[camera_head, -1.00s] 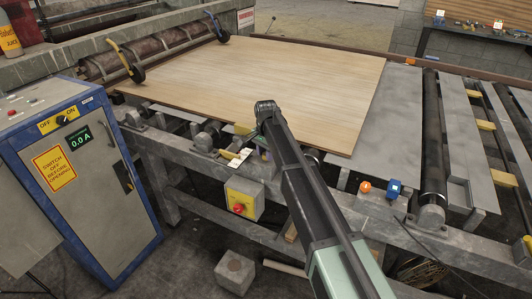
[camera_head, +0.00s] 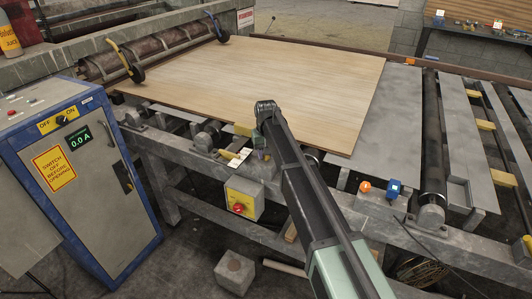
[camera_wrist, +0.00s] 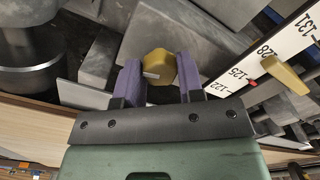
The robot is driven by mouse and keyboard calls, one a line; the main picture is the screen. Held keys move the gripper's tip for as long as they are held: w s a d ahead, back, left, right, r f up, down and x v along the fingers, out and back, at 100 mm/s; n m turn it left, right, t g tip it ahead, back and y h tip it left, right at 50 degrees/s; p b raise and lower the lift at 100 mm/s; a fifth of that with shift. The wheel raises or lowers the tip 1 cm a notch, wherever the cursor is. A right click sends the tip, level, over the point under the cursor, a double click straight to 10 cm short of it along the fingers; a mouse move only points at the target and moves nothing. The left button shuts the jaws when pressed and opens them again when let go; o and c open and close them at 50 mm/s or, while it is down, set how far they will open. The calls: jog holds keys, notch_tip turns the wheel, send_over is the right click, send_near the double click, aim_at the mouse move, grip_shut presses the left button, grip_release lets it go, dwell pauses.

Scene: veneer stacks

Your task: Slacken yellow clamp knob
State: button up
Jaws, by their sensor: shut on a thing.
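The yellow clamp knob (camera_wrist: 160,68) is in the wrist view, with a short pale mark on its face. My gripper (camera_wrist: 160,72) has its two purple fingers on either side of the knob and is shut on it. In the head view my gripper (camera_head: 261,153) is at the front rail of the machine, below the veneer's near edge. It is mostly behind my arm there, and I cannot make out the knob for certain.
A white scale (camera_wrist: 285,60) with black numbers, a red pointer and a yellow lever (camera_wrist: 284,75) lie right of the knob. The wooden sheet (camera_head: 270,85) covers the machine bed. A yellow box with a red button (camera_head: 240,203) hangs below; a blue cabinet (camera_head: 80,180) stands left.

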jog(key=n, duration=1)
jog(key=shift+n, duration=2.6)
jog(key=o, duration=0.9)
notch_tip(320, 180, up, 11)
jog(key=p, duration=1)
jog(key=shift+f+p, duration=0.1)
jog(key=shift+p, duration=0.3)
